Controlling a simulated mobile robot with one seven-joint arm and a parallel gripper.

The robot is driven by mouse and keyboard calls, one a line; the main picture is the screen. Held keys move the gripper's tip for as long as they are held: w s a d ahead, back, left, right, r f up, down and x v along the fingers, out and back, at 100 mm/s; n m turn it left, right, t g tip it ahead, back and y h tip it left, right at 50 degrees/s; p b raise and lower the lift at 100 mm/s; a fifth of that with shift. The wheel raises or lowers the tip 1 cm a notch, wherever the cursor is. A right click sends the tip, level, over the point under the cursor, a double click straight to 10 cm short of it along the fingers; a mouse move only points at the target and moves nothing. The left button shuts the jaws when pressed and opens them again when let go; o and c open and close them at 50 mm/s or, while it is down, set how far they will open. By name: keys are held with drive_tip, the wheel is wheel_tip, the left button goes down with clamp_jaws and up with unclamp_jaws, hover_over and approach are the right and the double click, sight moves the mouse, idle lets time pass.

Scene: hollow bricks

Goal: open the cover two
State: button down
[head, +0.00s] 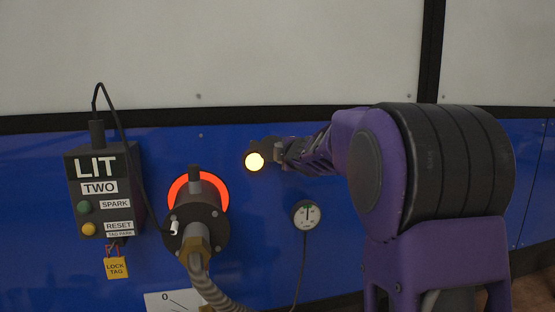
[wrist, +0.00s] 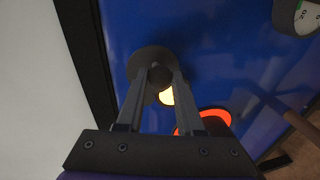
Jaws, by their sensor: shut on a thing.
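The cover (wrist: 148,57) is a dark round disc on the blue panel, with a small knob in its middle. My gripper (wrist: 156,76) is shut on this knob, one finger on each side. A bright yellow-white glowing port (wrist: 167,96) shows beside the cover's edge in the wrist view. There the cover is mostly hidden by my gripper and hard to make out. I cannot tell how far the cover stands swung aside.
A dark control box (head: 103,190) marked LIT and TWO hangs at the left, with green and yellow buttons and a yellow lock tag (head: 116,268). A burner (head: 200,222) with an orange ring and a hose projects left of the port. A dial gauge (head: 306,214) sits below right.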

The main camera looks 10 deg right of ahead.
drive_tip(key=shift+d+r+n+h, duration=0.1)
drive_tip(key=shift+r+n+h, duration=0.3)
drive_tip(key=shift+r+n, duration=0.7)
drive_tip(key=shift+f+n, duration=0.2)
drive_tip(key=shift+n, duration=0.1)
drive_tip(key=c, duration=0.5)
unclamp_jaws()
drive_tip(key=shift+c, duration=0.2)
drive_tip(key=shift+s, duration=0.1)
